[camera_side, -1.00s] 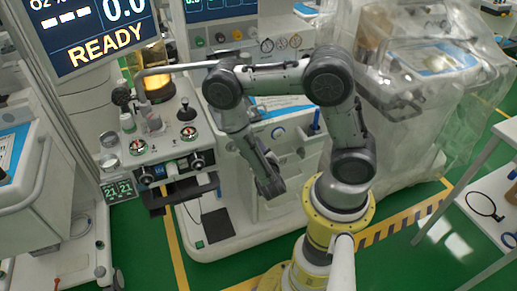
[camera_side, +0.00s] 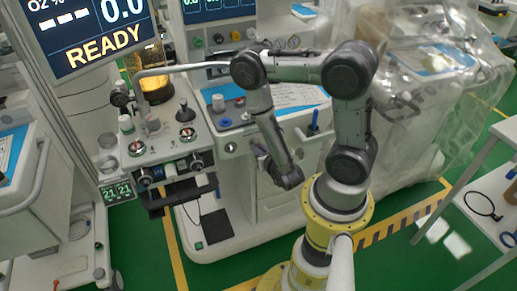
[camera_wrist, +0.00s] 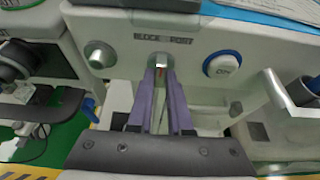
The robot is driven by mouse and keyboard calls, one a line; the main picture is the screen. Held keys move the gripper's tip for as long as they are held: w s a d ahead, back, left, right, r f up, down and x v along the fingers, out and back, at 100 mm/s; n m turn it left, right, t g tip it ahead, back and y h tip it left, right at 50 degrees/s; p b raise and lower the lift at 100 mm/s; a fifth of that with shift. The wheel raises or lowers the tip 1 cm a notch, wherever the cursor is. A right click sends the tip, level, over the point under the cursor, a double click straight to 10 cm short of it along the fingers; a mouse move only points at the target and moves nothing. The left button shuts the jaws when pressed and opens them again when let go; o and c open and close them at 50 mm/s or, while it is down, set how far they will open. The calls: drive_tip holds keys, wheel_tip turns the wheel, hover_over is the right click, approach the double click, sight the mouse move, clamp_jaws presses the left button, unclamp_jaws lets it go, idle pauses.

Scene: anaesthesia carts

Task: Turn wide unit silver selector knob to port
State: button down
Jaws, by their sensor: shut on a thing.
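In the wrist view, the silver selector knob (camera_wrist: 161,62) sits on the wide unit's white front panel (camera_wrist: 120,30). The two purple fingers of my gripper (camera_wrist: 161,80) are shut on the knob from either side. The fingers hide its sides, and its exact angle is hard to tell. In the side view, the end of my arm is against the front of the wide unit (camera_side: 285,110) and hides the knob.
A round silver knob (camera_wrist: 98,54) is left of the selector, and a white button with a blue ring (camera_wrist: 222,64) is right of it. A blue object in a holder (camera_wrist: 306,88) stands farther right. A narrower unit with dials (camera_side: 160,150) stands to the left in the side view.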

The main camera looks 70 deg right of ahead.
idle(0.4)
drive_tip(key=c, duration=0.8)
unclamp_jaws()
drive_tip(key=shift+c, duration=0.2)
